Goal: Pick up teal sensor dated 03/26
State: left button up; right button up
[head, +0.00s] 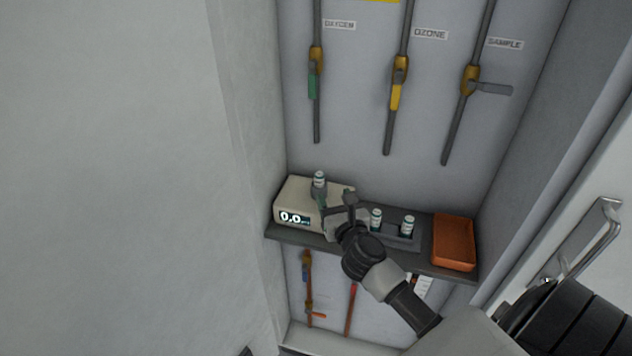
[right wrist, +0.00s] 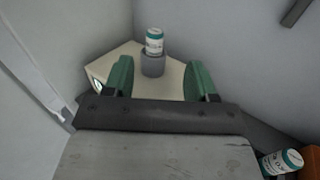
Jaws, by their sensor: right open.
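Three small white sensors with teal bands show in the head view; their dates are too small to read. One sensor (head: 319,180) stands upright in a grey socket on top of the beige meter (head: 294,198). The other two, a left one (head: 376,217) and a right one (head: 407,226), stand in a dark holder (head: 394,240) to the meter's right. My right gripper (head: 337,208) is open and empty by the meter. In the right wrist view its green fingertips (right wrist: 160,78) are spread, with the socketed sensor (right wrist: 154,42) beyond the gap, apart from them. My left gripper is not in view.
The meter, holder and an orange bin (head: 454,241) share a narrow dark shelf (head: 340,249) in a grey recess. Pipes with valves labelled oxygen, ozone and sample hang above. An open door with a handle (head: 590,240) is at the right. More pipes run below.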

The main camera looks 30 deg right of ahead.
aim_at(321, 177)
jog(key=x, duration=0.3)
jog(key=shift+w, duration=0.3)
jog(key=shift+a+p+x, duration=0.15)
jog(key=shift+p+x, duration=0.1)
jog(key=shift+x, duration=1.05)
jog(key=shift+a+p+x, duration=0.15)
jog(key=shift+p+x, duration=0.05)
jog(key=shift+x, duration=1.15)
jog(key=shift+c, duration=0.8)
jog(key=c, duration=0.9)
jog(key=shift+o, duration=0.2)
jog(key=shift+r, duration=0.1)
